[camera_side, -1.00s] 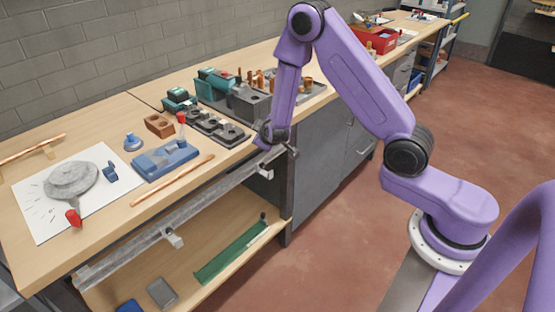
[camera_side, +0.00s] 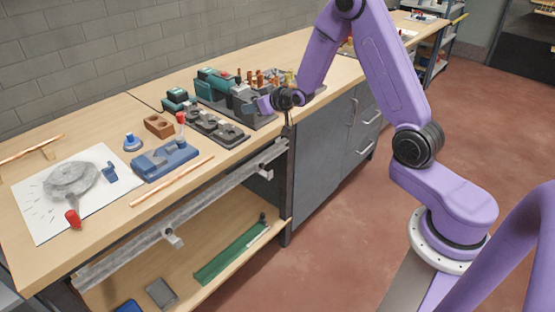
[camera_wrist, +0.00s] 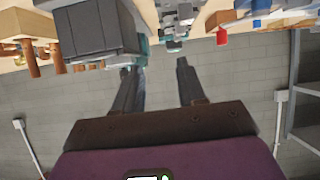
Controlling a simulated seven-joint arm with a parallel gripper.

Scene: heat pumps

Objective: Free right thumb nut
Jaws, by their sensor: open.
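No thumb nut can be made out for certain; it is too small or hidden. A teal and dark grey machine (camera_side: 212,84) stands on the bench, and its dark grey block is partly behind my gripper (camera_side: 264,104). In the wrist view a large dark grey block (camera_wrist: 95,32) is close, at the upper left. A smaller grey and teal fixture (camera_wrist: 174,18) shows at the top, beyond the fingers. My gripper (camera_wrist: 160,66) is open, with nothing between its two dark fingers. In the side view, it points left beside the block; contact cannot be told.
Copper fittings (camera_side: 262,76) stand behind my wrist. A black tray with dark fixtures (camera_side: 218,128), a brown block (camera_side: 159,125) and a blue tool (camera_side: 166,160) lie to the left. A copper rod (camera_side: 172,182) lies near the bench's front edge. A grey rail (camera_side: 190,217) runs below.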

